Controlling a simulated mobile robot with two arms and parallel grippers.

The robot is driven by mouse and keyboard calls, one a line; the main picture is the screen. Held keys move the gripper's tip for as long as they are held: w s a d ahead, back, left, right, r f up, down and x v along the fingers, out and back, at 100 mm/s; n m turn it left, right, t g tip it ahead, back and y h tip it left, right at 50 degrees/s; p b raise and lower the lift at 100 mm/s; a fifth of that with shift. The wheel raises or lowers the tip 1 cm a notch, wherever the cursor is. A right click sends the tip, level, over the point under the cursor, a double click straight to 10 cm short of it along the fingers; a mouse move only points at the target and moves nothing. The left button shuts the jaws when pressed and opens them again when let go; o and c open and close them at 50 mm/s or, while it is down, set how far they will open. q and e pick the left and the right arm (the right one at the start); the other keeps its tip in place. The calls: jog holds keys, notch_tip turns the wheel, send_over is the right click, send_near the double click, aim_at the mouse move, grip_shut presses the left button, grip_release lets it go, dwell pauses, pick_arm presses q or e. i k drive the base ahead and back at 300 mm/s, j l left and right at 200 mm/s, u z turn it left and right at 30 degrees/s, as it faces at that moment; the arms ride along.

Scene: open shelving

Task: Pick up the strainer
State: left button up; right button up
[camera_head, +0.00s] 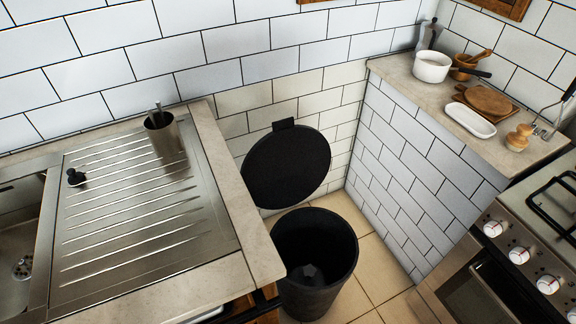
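A small black knobbed piece (76,178) stands on the ribbed metal drainboard (120,265), near its left edge beside the sink. It looks like a sink strainer or plug, but it is too small to be sure. A thin metal utensil with a dark handle (569,88) shows at the far right edge, partly cut off; I cannot tell what it is. Neither of my grippers is in view.
A metal cup (162,135) with a utensil stands at the drainboard's back. The sink (15,225) is at left. A black bin (315,290) with its lid (287,165) raised stands on the floor. The right counter holds a white pot (432,66) and dishes beside a stove (500,245).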

aim_at(23, 269)
jog(key=u, duration=1.85)
jog(key=j, duration=0.4)
jog(key=i+j, duration=0.15)
jog(key=j, duration=0.25)
jog(key=j+z, duration=1.15)
jog(key=k+j, duration=0.05)
jog(key=j, duration=0.05)
